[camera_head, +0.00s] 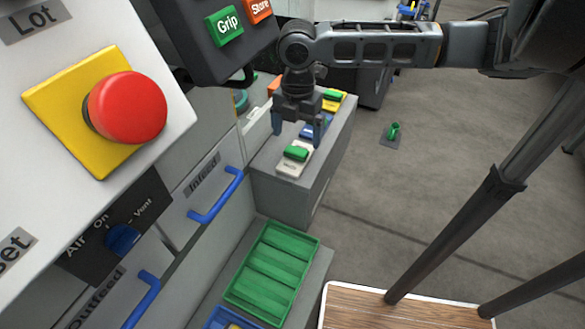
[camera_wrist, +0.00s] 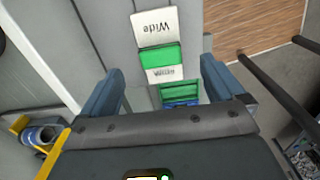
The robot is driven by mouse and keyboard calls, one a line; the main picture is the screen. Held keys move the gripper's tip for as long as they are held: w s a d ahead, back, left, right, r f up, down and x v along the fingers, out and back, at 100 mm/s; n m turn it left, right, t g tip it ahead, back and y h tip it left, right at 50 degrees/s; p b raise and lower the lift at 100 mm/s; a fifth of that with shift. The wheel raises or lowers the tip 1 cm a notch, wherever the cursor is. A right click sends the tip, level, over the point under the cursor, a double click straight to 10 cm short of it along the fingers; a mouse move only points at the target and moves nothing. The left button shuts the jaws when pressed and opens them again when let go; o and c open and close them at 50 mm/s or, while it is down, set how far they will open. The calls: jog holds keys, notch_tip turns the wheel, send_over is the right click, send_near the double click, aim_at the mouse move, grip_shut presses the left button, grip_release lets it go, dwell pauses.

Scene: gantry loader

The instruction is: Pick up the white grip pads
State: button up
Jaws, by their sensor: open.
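The white grip pads (camera_head: 287,170) lie on the near end of a grey ledge in the head view, a white block with a green piece (camera_head: 296,153) across its middle. In the wrist view the white part (camera_wrist: 154,25) carries the word "Wide", with the green piece below it and a second white lettered strip beyond. My gripper (camera_head: 295,137) points down over the pads, its blue fingers apart and empty. In the wrist view my gripper (camera_wrist: 162,68) has one finger on each side of the green piece. I cannot tell the exact height gap.
Blue and yellow sets (camera_head: 333,103) lie behind on the same ledge (camera_head: 325,165). A green tray (camera_head: 312,240) sits lower in front. Blue handles (camera_head: 216,196), a control box (camera_head: 205,55) and a red button (camera_head: 127,107) are at left. Open floor lies to the right.

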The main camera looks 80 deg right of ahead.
aim_at(296, 150)
notch_tip(296, 150, down, 6)
jog(key=shift+a+f+p, duration=0.15)
jog(key=shift+f+p, duration=0.1)
jog(key=shift+p, duration=0.1)
jog(key=shift+c, duration=0.4)
grip_shut()
dwell(0.5)
jog(key=shift+r, duration=0.1)
notch_tip(296, 150, up, 28)
dwell(0.8)
dwell(0.3)
